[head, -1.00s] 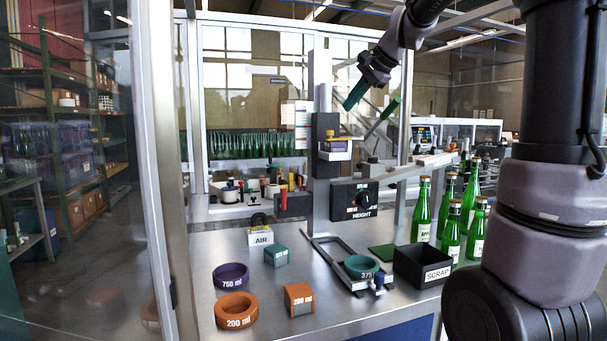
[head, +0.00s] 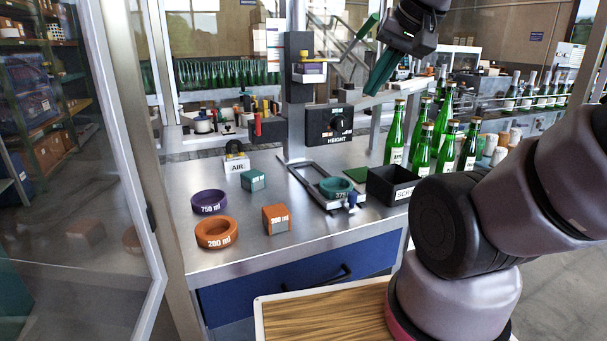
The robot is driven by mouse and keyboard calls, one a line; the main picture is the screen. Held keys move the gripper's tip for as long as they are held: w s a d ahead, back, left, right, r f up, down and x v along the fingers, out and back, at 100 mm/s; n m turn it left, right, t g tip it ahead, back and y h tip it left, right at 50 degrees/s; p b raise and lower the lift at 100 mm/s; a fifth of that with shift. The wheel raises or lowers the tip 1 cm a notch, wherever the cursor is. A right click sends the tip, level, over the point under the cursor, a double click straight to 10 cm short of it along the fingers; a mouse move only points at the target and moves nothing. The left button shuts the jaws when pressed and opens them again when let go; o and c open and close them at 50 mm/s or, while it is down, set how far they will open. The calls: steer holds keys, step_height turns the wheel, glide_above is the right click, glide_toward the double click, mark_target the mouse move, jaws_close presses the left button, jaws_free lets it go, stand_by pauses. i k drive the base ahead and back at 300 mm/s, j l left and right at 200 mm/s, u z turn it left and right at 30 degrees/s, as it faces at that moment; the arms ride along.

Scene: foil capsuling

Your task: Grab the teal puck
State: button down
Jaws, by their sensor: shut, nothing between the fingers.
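The teal puck (head: 336,187) is a ring with a "375" label. It sits in the metal track at the foot of the height stand (head: 297,120), left of the black scrap bin. A small teal block (head: 252,180) lies farther left on the bench. My gripper (head: 374,88) is at the top of the head view, high above the bench and apart from the puck. Its green fingers point down and left. It is shut and empty.
A purple ring (head: 209,202), an orange ring (head: 216,232) and an orange block (head: 275,218) stand on the bench (head: 310,226). The scrap bin (head: 391,186) and several green bottles (head: 422,148) stand right of the puck. A glass door (head: 80,200) is at left.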

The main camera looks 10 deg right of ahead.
mark_target(332, 188)
steer(key=l+u, duration=0.2)
steer(key=l, duration=0.85)
steer(key=k+l+u, duration=0.2)
steer(key=l, duration=0.9)
steer(key=i+l+u, duration=0.1)
steer(key=u, duration=1.05)
